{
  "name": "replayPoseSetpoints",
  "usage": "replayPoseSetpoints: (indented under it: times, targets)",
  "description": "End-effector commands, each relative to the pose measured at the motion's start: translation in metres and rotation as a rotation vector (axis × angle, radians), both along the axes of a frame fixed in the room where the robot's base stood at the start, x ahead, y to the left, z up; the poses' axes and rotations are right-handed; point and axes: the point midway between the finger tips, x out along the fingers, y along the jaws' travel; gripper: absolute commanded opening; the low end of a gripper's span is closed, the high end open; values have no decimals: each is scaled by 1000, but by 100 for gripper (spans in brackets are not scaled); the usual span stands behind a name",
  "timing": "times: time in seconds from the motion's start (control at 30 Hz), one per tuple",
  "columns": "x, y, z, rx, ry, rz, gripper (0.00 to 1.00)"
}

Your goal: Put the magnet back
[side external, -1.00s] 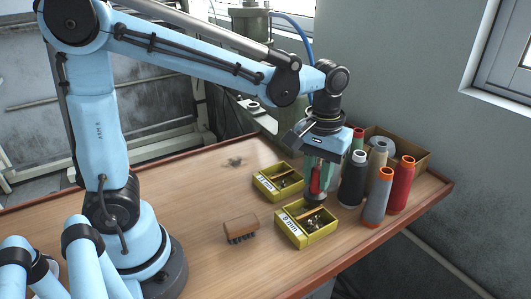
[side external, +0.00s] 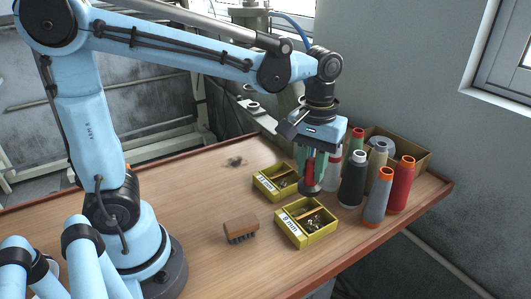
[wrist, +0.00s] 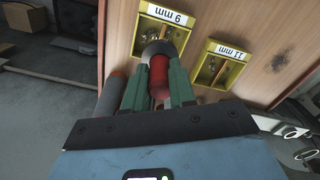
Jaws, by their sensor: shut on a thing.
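My gripper (side external: 311,170) has green fingers shut on the magnet, which has a red grip (side external: 308,173) and a round dark base (side external: 310,189). In the wrist view, the magnet (wrist: 159,75) sits between the gripper fingers (wrist: 160,84). I hold it upright just behind the yellow 9 mm box (side external: 318,241) and at the right end of the yellow 11 mm box (side external: 268,193). Its exact height above the table cannot be told. Both boxes hold small metal parts; they also show in the wrist view as the 9 mm box (wrist: 138,28) and 11 mm box (wrist: 196,68).
Several thread spools, including a black one (side external: 353,180), a grey one (side external: 376,200) and a red one (side external: 400,187), stand close to the right of my gripper. A cardboard box (side external: 421,160) is behind them. A wooden brush (side external: 240,228) lies left of the boxes. The table's left part is clear.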

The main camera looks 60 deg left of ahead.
Motion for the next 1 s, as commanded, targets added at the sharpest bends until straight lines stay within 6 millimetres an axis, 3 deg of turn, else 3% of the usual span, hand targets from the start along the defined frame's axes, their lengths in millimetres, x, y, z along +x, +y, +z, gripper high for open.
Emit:
replayPoseSetpoints:
  times: [0.23, 0.53, 0.7, 0.87, 1.0]
  targets:
    - [-50, 25, 11, 0, 0, 227, 0]
    - [-107, 47, 7, 0, 0, 505, 0]
    - [-124, 52, 3, -1, 0, 594, 0]
    - [-129, 58, -1, 0, 0, 630, 0]
    - [-129, 75, -11, 0, 0, 638, 0]
